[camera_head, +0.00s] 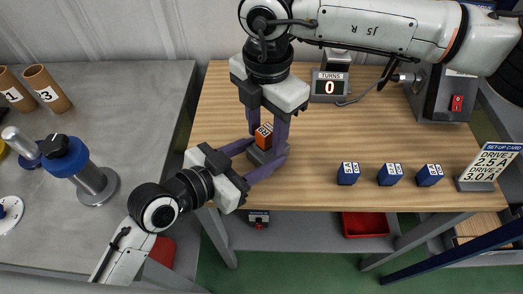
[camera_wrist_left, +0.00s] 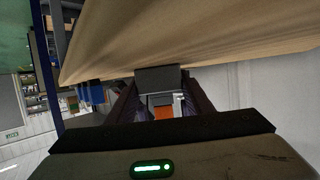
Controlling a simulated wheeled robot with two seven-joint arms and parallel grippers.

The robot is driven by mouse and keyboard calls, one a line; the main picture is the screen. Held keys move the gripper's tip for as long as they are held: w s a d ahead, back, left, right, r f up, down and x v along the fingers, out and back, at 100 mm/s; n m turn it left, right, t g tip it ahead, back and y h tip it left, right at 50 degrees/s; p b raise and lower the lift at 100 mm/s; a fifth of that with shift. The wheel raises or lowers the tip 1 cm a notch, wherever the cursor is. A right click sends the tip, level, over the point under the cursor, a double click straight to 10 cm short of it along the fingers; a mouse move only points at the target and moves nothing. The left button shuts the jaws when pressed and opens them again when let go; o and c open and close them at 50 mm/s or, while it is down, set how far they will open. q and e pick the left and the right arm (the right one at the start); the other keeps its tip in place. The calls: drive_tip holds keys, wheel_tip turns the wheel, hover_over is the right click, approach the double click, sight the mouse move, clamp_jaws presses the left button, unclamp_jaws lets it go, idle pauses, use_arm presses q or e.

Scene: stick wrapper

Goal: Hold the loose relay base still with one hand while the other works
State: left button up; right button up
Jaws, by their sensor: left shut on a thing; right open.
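The relay base (camera_head: 259,157) is a dark grey block near the front left of the wooden table. An orange relay (camera_head: 264,136) with a printed label sits on it. My left gripper (camera_head: 268,151) comes in from the lower left and is shut on the base; the left wrist view shows a grey block (camera_wrist_left: 158,78) between its fingers, with an orange patch (camera_wrist_left: 163,113) below it. My right gripper (camera_head: 266,133) points down from above. It is open, with its fingers on either side of the orange relay; whether they touch it is hidden.
Three blue relays (camera_head: 390,175) stand in a row at the front right. A set-up card (camera_head: 484,165) is at the right edge, a turns counter (camera_head: 330,86) reading 0 at the back, and a grey box with a red switch (camera_head: 442,93) at the back right. The table middle is clear.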

sight(266, 129)
clamp_jaws()
drive_tip(key=shift+r, duration=0.15)
drive_tip(key=shift+r, duration=0.7)
drive_tip(key=shift+r, duration=0.1)
idle(0.3)
drive_tip(key=shift+r, duration=1.95)
drive_tip(key=shift+r, duration=0.1)
drive_tip(key=shift+r, duration=0.9)
